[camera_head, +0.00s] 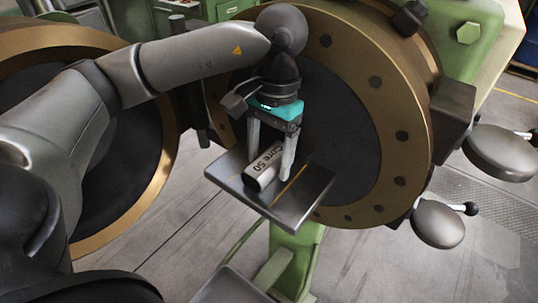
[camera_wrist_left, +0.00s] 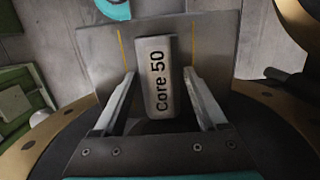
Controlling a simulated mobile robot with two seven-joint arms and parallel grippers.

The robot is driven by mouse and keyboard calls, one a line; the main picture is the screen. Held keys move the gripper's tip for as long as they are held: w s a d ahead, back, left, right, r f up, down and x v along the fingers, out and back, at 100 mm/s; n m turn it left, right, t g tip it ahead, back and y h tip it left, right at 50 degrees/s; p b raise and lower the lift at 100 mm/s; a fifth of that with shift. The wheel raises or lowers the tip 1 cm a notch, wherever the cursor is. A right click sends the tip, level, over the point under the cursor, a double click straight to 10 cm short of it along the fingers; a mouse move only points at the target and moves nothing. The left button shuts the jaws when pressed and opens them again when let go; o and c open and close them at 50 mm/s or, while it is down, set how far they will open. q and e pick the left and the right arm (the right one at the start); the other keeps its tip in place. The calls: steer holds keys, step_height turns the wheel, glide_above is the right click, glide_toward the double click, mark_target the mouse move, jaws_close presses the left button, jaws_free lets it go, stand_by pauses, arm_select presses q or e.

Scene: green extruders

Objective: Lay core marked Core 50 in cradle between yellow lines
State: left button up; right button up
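The grey core marked Core 50 (camera_head: 264,169) lies on the flat metal cradle plate (camera_head: 312,191), its label facing up. In the left wrist view the core (camera_wrist_left: 157,80) sits between the two yellow lines, and the plate (camera_wrist_left: 221,40) extends past it on both sides. My left gripper (camera_head: 267,165) points down over the plate with one finger on each side of the core. The left wrist view shows the fingers (camera_wrist_left: 160,76) apart, with a gap on each side of the core. In the head view one finger hides part of the core. My right gripper is not in view.
A large bronze-rimmed round flange (camera_head: 391,110) with bolts stands right behind the plate. A green post (camera_head: 294,255) is below it. Rounded grey knobs (camera_head: 438,224) stick out at right. Another bronze ring (camera_head: 160,170) is at left. Open floor shows at lower right.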

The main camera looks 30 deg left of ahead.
mark_target(270, 157)
arm_select(q)
steer(key=shift+o, duration=1)
steer(key=shift+r+p, duration=0.25)
steer(key=shift+p, duration=0.05)
steer(key=r, duration=0.5)
steer(key=shift+w+d+b, duration=0.1)
steer(key=shift+w+b, duration=0.25)
steer(key=shift+w, duration=0.05)
step_height(270, 157, up, 7)
steer(key=p, duration=0.2)
steer(key=shift+w+f, duration=0.15)
steer(key=shift+w, duration=0.15)
